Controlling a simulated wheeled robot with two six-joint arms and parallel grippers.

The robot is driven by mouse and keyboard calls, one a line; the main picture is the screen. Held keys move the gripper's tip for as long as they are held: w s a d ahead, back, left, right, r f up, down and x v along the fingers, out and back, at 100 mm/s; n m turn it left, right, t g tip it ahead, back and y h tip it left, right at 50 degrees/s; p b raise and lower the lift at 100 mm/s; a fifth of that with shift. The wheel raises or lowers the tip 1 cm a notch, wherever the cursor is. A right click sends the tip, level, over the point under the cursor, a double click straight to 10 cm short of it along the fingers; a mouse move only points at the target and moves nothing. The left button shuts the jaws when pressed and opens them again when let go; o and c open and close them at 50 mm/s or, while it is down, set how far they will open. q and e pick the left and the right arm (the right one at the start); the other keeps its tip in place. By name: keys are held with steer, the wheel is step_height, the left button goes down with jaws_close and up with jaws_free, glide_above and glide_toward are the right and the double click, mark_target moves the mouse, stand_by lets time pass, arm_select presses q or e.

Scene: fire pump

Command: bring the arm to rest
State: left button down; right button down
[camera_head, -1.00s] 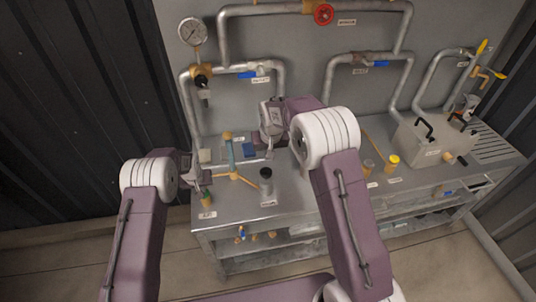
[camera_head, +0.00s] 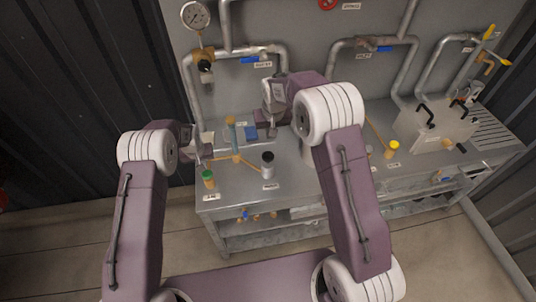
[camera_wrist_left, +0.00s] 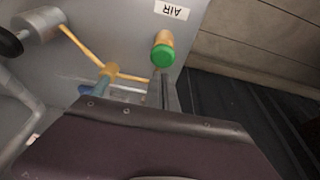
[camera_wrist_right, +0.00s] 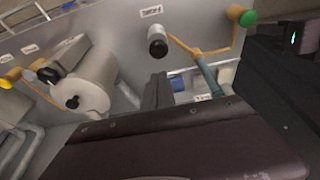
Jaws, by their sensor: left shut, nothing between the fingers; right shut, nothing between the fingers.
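My left gripper (camera_head: 207,152) is over the left end of the grey metal bench (camera_head: 238,203), near the green-capped fitting. It is shut and empty. Its fingers (camera_wrist_left: 165,92) also show in the left wrist view, close to the green cap (camera_wrist_left: 163,56); I cannot tell if they touch. My right gripper (camera_head: 270,124) is over the bench behind the black-topped cylinder, partly hidden by its own arm. It is shut and empty. Its fingers (camera_wrist_right: 158,90) show in the right wrist view, below the black-topped cylinder (camera_wrist_right: 157,42).
A tan pipe fitting with a blue-grey stem (camera_head: 230,135) stands between the grippers. A pressure gauge (camera_head: 196,16) and pipes (camera_head: 190,95) are on the back panel. A grey box with black handles (camera_head: 432,125) stands at right. The floor (camera_head: 60,255) in front is clear.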

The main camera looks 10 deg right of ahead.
arm_select(q)
steer(key=shift+r, duration=0.7)
arm_select(e)
steer(key=shift+r, duration=0.4)
arm_select(q)
steer(key=shift+f, duration=0.1)
arm_select(e)
steer(key=shift+f, duration=0.1)
